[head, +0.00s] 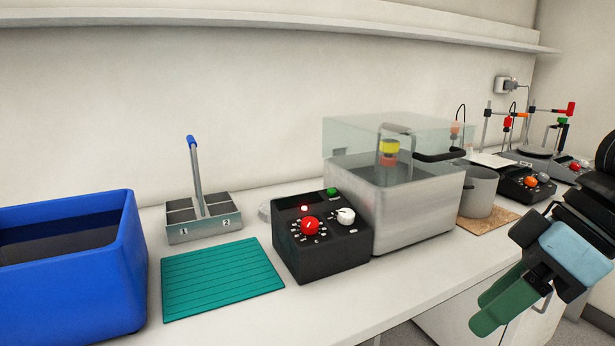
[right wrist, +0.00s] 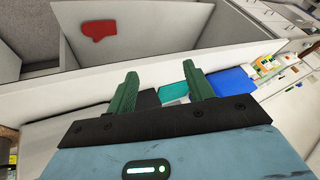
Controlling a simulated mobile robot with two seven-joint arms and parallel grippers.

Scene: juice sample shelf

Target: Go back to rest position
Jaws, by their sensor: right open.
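My right gripper (head: 484,310) shows at the lower right of the head view, in front of the counter's edge, with its green fingers pointing down and left. In the right wrist view its two green fingers (right wrist: 161,84) stand apart with nothing between them. It is open and empty, and it touches none of the counter objects that I can see. My left gripper is in neither view.
The white counter (head: 392,292) holds a blue tub (head: 130,255), a grey divided carrier (head: 205,231), a teal mat (head: 222,278), a black control box (head: 330,258), a lidded metal bath (head: 415,205) and a grey pot (head: 480,190). Stirrer stands are at the far right.

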